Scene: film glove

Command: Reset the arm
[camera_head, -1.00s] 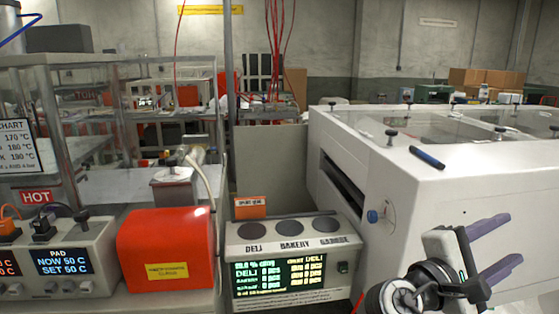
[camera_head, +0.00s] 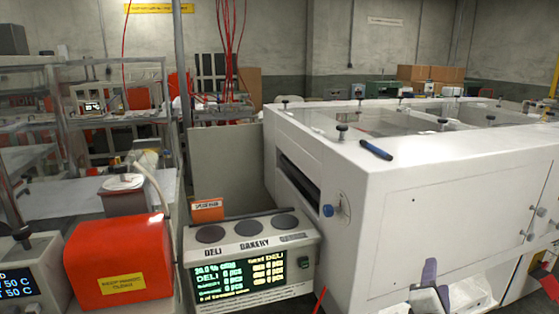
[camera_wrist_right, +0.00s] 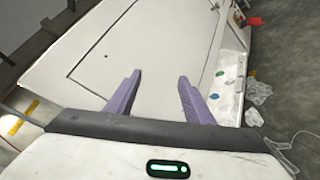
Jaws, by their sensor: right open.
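My right gripper (camera_head: 429,280) shows at the bottom edge of the head view, right of centre, in front of the white machine's side. Only the upper part of it shows there; the rest is cut off by the frame. In the right wrist view the gripper (camera_wrist_right: 159,82) has its two purple fingers spread apart with nothing between them. Beyond the fingers is the white machine's side panel (camera_wrist_right: 125,45). My left gripper is not in the head view.
The large white machine (camera_head: 430,195) fills the right side, with a blue pen (camera_head: 376,150) on top. A counter unit (camera_head: 250,262) marked DELI and BAKERY stands left of it, beside a red box (camera_head: 118,258). Crumpled clear plastic (camera_wrist_right: 259,92) lies on the floor.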

